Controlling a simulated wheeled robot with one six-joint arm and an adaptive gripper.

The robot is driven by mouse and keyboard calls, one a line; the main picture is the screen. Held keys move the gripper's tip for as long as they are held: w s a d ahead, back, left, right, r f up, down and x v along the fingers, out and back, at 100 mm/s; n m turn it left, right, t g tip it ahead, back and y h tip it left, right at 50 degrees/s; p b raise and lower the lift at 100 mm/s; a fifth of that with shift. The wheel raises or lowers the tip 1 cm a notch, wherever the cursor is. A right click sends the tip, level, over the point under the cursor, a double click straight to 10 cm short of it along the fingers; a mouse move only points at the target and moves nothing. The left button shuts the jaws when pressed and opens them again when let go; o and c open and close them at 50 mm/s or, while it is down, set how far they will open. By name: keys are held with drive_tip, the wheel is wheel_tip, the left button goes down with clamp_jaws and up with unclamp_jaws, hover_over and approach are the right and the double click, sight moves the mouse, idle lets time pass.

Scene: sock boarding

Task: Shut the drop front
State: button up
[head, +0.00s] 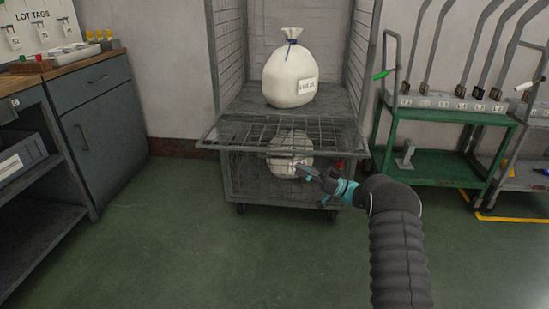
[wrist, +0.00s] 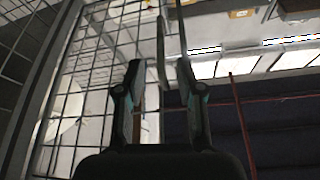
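The drop front (head: 245,134) is a grey wire-mesh panel on the cage trolley. It is lowered and juts out towards me below the upper white sack. My gripper (head: 304,171) is just below and in front of its outer rail, right of the middle. In the wrist view, mesh of the cage (wrist: 85,75) fills the left side. My gripper (wrist: 160,85) shows there with its two fingers apart. A grey bar (wrist: 182,30) runs up beyond the gap between them; I cannot tell whether it touches either finger.
A tied white sack (head: 290,75) stands on the trolley's upper deck, and another (head: 290,158) shows through mesh below. A green cart (head: 440,165) stands at the right. A grey cabinet (head: 95,130) stands left. Green floor (head: 180,240) is clear in front.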

sight(275, 157)
drive_tip(key=x, duration=1)
drive_tip(key=shift+a+r+p, duration=0.1)
drive_tip(key=shift+a+p, duration=0.15)
drive_tip(key=shift+p, duration=0.1)
clamp_jaws()
